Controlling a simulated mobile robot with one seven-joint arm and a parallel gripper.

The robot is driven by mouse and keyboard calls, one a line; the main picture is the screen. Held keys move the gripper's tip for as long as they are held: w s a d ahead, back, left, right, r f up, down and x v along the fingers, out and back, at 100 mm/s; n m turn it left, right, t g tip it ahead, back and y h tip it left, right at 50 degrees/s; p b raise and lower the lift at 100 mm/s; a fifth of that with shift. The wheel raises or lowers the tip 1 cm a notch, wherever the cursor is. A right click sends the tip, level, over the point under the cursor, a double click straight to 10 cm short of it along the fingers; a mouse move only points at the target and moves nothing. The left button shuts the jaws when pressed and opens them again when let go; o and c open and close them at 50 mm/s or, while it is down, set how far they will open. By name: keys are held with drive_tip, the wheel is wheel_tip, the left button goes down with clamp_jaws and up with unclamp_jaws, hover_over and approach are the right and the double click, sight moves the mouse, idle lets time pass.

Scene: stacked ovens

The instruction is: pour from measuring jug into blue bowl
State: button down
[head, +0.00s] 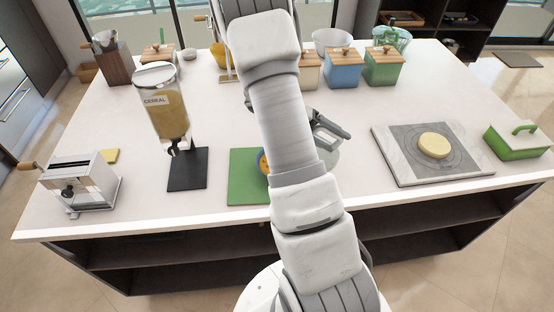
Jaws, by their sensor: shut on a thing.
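My gripper (328,126) shows just right of my arm, mostly behind it. It is shut on a clear glass vessel, which looks like the measuring jug (329,157). The jug is partly hidden by my arm, and I cannot make out its tilt or what is in it. A blue rim with orange-yellow inside, which looks like the blue bowl (261,162), shows at the left edge of my arm. It is on a green board (244,187), and most of it is hidden. The jug is right of the bowl.
A cereal dispenser (162,104) and a pasta machine (82,184) stand left. A marble slab (398,160) with a yellow round (433,145) and a green butter dish (518,141) are right. Lidded canisters (343,72) stand behind.

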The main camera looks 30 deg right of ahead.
drive_tip(key=shift+s+d+y+p, duration=0.2)
drive_tip(key=shift+d+y+p, duration=0.05)
drive_tip(key=shift+y+p, duration=0.1)
drive_tip(key=shift+s+d+f+t+y+p, duration=0.65)
drive_tip(key=shift+d+f+t+y+p, duration=0.2)
drive_tip(key=shift+p, duration=0.25)
drive_tip(key=shift+s+d+f+t+y+p, duration=0.45)
drive_tip(key=shift+d+f+t+y+p, duration=0.25)
drive_tip(key=shift+f+y, duration=0.3)
drive_tip(key=shift+s+d+f+t+y+p, duration=0.55)
drive_tip(key=shift+f+t+y+p, duration=0.2)
drive_tip(key=shift+f+y+p, duration=0.15)
drive_tip(key=shift+s+d+f+t+y+p, duration=0.4)
drive_tip(key=shift+d+f+t+y+p, duration=0.3)
drive_tip(key=shift+f+y, duration=0.35)
drive_tip(key=shift+a, duration=0.1)
drive_tip(key=shift+f, duration=0.1)
drive_tip(key=shift+f+t+y, duration=0.3)
drive_tip(key=shift+f+y, duration=0.05)
